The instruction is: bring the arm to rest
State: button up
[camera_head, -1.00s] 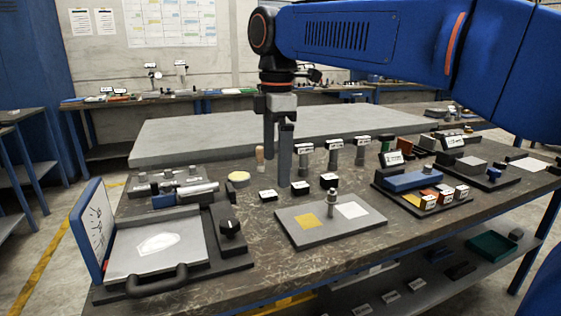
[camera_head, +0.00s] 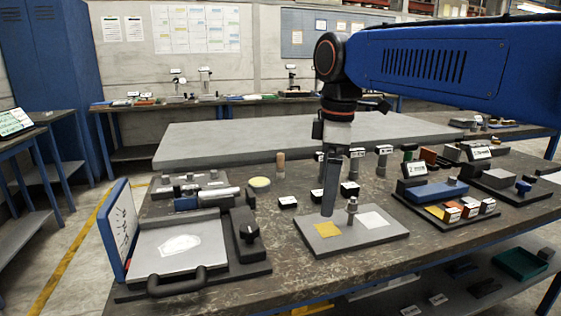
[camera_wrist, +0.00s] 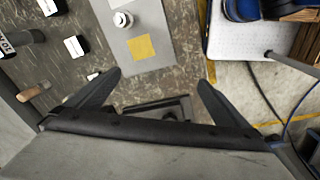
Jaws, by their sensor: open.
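My gripper (camera_head: 329,208) hangs at the end of my blue arm, fingers pointing down over the dark bench (camera_head: 225,285). In the wrist view its two dark fingers (camera_wrist: 157,84) are spread apart with nothing between them. In the head view the fingertips overlap the grey plate (camera_head: 385,236), which has a yellow square (camera_head: 327,229), a white square (camera_head: 373,220) and a small metal weight (camera_head: 352,207). The wrist view shows this plate (camera_wrist: 125,45) beyond the fingers. I cannot tell the exact height of the fingertips above the bench.
A tray with a black handle and an upright blue-backed panel (camera_head: 118,225) stands at the left. Small labelled blocks (camera_head: 287,202) and upright posts (camera_head: 381,160) stand near the gripper. A tray of coloured blocks (camera_head: 445,205) is at the right.

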jog(key=s+d+f+m+t, duration=0.2)
jog(key=s+d+f+m, duration=0.6)
jog(key=f, duration=0.3)
jog(key=s+d+f+m+t, duration=0.1)
jog(key=s+d+f+m, duration=0.7)
jog(key=f, duration=0.3)
jog(key=shift+s+d+t, duration=0.4)
jog(key=shift+s+d, duration=0.35)
